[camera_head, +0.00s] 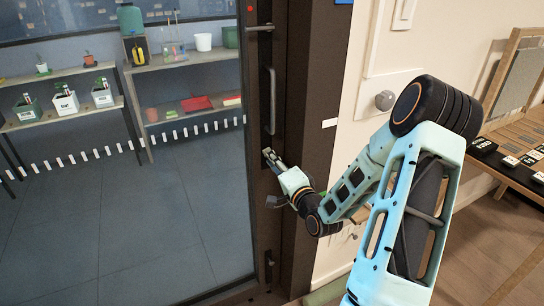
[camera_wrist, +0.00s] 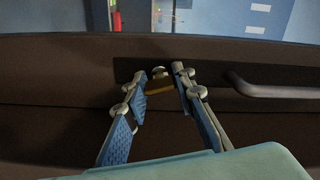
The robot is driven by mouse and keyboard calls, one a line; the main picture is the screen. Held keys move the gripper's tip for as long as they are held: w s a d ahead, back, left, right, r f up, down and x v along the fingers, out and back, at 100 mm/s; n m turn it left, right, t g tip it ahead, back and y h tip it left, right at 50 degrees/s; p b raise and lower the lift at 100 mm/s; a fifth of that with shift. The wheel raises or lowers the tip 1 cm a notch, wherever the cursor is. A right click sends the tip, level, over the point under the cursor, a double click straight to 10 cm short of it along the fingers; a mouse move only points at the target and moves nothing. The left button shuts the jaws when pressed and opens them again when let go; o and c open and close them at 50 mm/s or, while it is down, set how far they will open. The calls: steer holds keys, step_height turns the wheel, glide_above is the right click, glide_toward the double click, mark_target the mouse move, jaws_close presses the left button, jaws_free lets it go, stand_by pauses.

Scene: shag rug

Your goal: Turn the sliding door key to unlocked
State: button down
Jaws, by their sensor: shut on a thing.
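The sliding door (camera_head: 262,75) has a dark brown frame and a large glass pane. The key (camera_wrist: 160,88) is a small brass-coloured piece at a round silver lock (camera_wrist: 159,73) on the frame, in the wrist view. My gripper (camera_head: 269,155) reaches the frame below the vertical handle (camera_head: 271,100). In the wrist view my gripper (camera_wrist: 159,80) has its two fingers on either side of the key, shut on it. The key's exact turn is hard to read. In the head view my fingers hide the key.
The bar handle (camera_wrist: 268,86) lies close to the right of my fingers in the wrist view. A round knob (camera_head: 384,100) is on the wall to the right. Shelves (camera_head: 190,65) with pots stand behind the glass. A wooden bench (camera_head: 515,165) stands at the far right.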

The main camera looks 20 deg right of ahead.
steer(key=shift+m+p, duration=0.7)
steer(key=shift+m, duration=0.9)
steer(key=c, duration=1.6)
jaws_free()
steer(key=shift+s, duration=0.1)
steer(key=s, duration=1.2)
steer(key=shift+d, duration=0.2)
steer(key=shift+w, duration=0.1)
